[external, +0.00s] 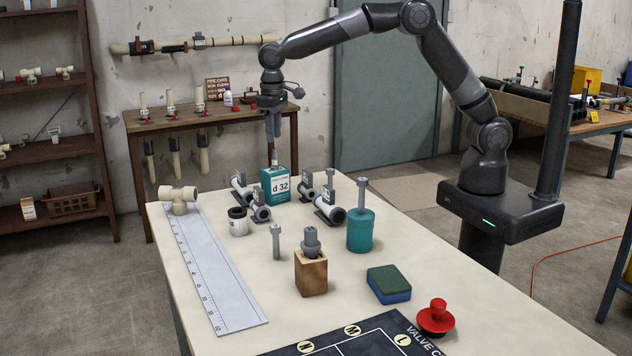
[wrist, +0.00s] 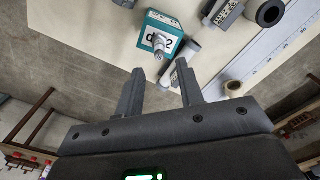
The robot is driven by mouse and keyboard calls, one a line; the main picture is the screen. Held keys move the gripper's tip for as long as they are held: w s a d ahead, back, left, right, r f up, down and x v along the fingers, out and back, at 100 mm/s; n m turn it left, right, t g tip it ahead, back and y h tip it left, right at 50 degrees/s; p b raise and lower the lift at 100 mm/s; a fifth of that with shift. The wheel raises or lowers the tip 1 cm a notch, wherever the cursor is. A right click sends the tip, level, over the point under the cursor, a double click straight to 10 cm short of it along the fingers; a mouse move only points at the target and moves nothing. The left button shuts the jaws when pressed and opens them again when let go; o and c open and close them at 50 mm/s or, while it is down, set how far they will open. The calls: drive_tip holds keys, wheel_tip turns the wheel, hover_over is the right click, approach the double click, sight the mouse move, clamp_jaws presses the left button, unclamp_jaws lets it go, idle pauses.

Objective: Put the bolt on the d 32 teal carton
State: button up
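The d 32 teal carton (external: 275,184) stands on the left rear part of the table, its label facing the camera. A small grey bolt-like piece (external: 274,159) stands upright on its top. In the wrist view the carton (wrist: 153,22) lies beyond the fingertips, with the grey piece (wrist: 159,43) on it. My gripper (external: 273,136) is above the carton, pointing down, apart from the piece. In the wrist view its fingers (wrist: 164,78) are spread with nothing between them. Other grey bolts stand on the table (external: 276,242), on a wooden block (external: 311,241) and on a teal cylinder (external: 361,194).
Grey-white pipe fittings (external: 329,209) stand close right of the carton, and others (external: 243,187) close left. A white-and-black cup (external: 238,222), a long ruler (external: 212,270) and a pipe tee (external: 179,199) lie left. A sponge (external: 389,284) and red button (external: 436,317) are in front.

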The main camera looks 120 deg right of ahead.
drive_tip(key=s+a+r+n+t, duration=0.3)
drive_tip(key=s+a+r+n, duration=0.1)
drive_tip(key=s+a+r, duration=1.1)
drive_tip(key=s+a+f+n+t, duration=0.1)
drive_tip(key=s+a, duration=0.3)
drive_tip(key=s, duration=0.6)
drive_tip(key=s+a+f+n+t, duration=0.1)
drive_tip(key=s+a+f+n, duration=0.3)
drive_tip(key=s, duration=0.7)
drive_tip(key=shift+a+t, duration=0.3)
drive_tip(key=shift+a, duration=0.2)
